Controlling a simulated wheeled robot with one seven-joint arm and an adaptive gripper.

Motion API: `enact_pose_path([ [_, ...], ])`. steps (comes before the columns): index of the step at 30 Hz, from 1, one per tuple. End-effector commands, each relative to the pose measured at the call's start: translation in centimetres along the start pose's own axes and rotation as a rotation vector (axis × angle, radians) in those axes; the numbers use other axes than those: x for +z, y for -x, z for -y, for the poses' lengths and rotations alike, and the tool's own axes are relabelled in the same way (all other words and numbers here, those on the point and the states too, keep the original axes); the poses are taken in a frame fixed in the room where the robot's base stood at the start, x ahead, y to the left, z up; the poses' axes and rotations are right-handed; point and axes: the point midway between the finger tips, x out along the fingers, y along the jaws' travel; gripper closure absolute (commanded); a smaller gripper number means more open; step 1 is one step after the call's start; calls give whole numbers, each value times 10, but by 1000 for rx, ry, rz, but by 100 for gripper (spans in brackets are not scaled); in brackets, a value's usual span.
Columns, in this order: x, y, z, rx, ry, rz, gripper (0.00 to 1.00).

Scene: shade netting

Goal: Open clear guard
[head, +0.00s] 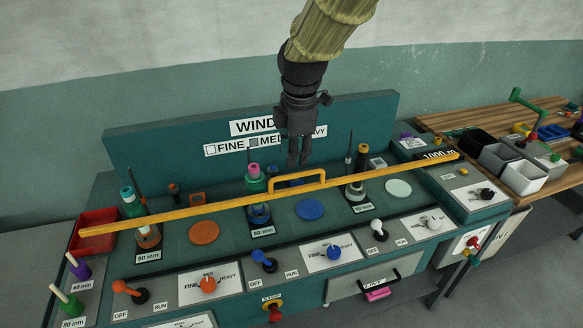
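The clear guard shows mainly as a long yellow bar (220,205) slanting across the teal winding bench. A raised yellow handle (297,176) stands at the middle of the bar. The guard's transparent panel is hard to make out, so I cannot tell how far it is open. My gripper (298,162) points down over the bench, its fingertips appearing just behind and above the handle. They look apart from it, though depth is unclear. The fingers are close together and nothing visible is held; their exact opening is too small to judge.
Spools, discs and posts stand around the bar. Levers and knobs line the front panel, including an orange lever (130,291) and a blue lever (264,262). A red bin (92,232) sits left. A wooden table (500,118) with bins stands right. A sign board rises behind.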

Motion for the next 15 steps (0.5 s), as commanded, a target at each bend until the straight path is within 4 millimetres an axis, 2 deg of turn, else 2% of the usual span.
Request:
enact_pose_path([
  [9, -1, -49, 0, -3, 0, -1, 67],
  [15, -2, -66, 0, -1, 3, -1, 67],
])
